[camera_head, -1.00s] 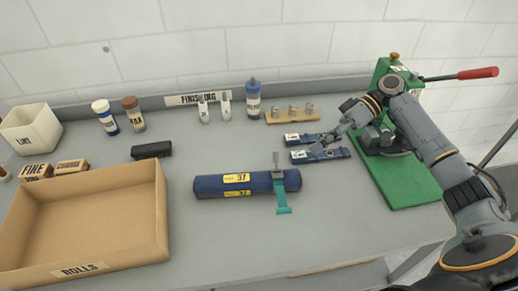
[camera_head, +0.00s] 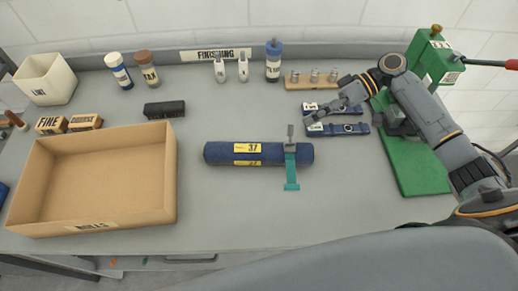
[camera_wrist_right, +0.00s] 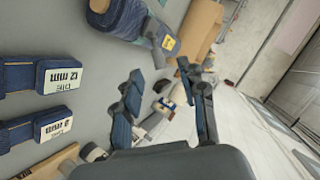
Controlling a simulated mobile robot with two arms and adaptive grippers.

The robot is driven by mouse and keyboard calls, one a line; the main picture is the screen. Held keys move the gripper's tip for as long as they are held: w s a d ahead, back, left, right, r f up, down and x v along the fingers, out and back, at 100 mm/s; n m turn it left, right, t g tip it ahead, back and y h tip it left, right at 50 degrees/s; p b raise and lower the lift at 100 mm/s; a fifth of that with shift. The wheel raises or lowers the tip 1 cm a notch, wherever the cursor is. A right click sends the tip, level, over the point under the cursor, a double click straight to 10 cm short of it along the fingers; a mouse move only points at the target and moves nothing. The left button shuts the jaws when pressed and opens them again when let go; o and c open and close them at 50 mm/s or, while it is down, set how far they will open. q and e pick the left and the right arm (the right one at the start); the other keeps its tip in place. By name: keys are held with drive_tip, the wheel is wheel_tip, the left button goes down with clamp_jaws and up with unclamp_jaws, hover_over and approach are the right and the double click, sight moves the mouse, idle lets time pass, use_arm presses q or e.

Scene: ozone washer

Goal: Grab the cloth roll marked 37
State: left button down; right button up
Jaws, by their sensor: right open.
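The dark blue cloth roll marked 37 (camera_head: 225,153) lies on the grey table, with yellow 37 labels and a teal strap with a grey clip (camera_head: 291,172) around its right part. The roll also shows at the top of the right wrist view (camera_wrist_right: 125,22). My right gripper (camera_head: 312,116) is open and empty, right of and behind the roll, apart from it, over the blue die cases. Its two fingers show apart in the right wrist view (camera_wrist_right: 158,75). My left gripper is out of view.
An open cardboard box marked ROLLS (camera_head: 172,180) stands left of the roll. Blue die cases (camera_head: 350,129) lie under my right gripper, and a green press (camera_head: 415,165) stands at right. A black brush (camera_head: 164,109) and bottles stand behind. Table in front of the roll is clear.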

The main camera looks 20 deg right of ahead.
drive_tip(key=p+x, duration=0.3)
drive_tip(key=x, duration=0.2)
drive_tip(key=shift+s+d+f, duration=0.15)
drive_tip(key=shift+f, duration=0.2)
clamp_jaws()
